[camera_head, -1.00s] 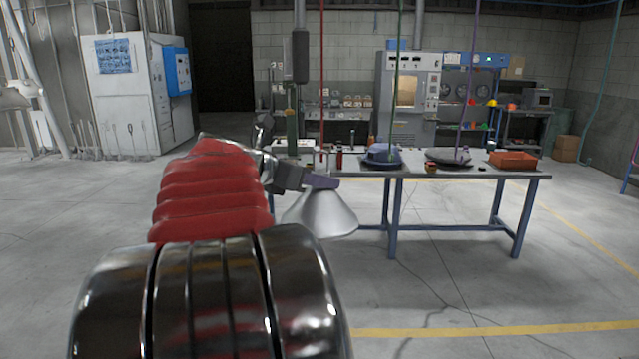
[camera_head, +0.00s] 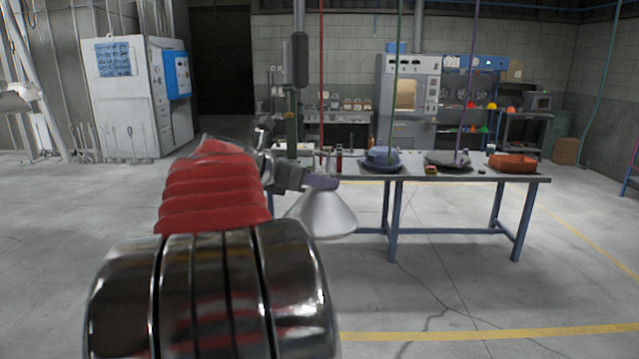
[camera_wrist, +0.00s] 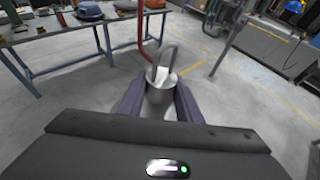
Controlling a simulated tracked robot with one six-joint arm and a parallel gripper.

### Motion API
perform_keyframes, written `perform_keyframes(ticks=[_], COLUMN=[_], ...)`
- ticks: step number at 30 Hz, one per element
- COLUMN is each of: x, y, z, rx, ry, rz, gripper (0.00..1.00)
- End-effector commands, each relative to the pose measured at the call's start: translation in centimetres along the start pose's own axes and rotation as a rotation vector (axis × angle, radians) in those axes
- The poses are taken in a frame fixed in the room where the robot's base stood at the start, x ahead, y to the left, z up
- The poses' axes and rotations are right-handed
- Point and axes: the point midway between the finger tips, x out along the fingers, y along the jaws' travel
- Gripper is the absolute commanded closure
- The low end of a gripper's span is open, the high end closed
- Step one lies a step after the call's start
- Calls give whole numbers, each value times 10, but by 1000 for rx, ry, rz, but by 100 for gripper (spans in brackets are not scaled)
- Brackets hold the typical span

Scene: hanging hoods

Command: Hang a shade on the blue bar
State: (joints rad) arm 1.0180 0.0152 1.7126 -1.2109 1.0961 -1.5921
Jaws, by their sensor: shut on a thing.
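My gripper (camera_head: 320,184) is shut on a white cone-shaped shade (camera_head: 322,214), held in front of the table in the head view. In the wrist view, my gripper (camera_wrist: 158,95) has its dark fingers on both sides of the shade's grey neck (camera_wrist: 159,94). A grey hook (camera_wrist: 174,52) rises from the neck. No clearly blue bar stands out. A thin teal line (camera_head: 605,95) hangs at the far right, and I cannot tell whether it is the blue bar. A red bar (camera_wrist: 141,28) with a curled lower end shows close to the hook in the wrist view.
Red (camera_head: 322,75), green (camera_head: 396,75) and purple (camera_head: 470,80) bars come down over the table (camera_head: 450,180). A blue-grey object (camera_head: 382,157) and an orange tray (camera_head: 513,163) lie on it.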

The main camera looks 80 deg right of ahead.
Motion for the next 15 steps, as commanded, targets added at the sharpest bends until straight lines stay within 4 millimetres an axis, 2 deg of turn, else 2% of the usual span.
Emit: perform_keyframes(ticks=[15], x=[9], y=[10], z=[4], rx=[1], ry=[-1], rz=[0], gripper=[100])
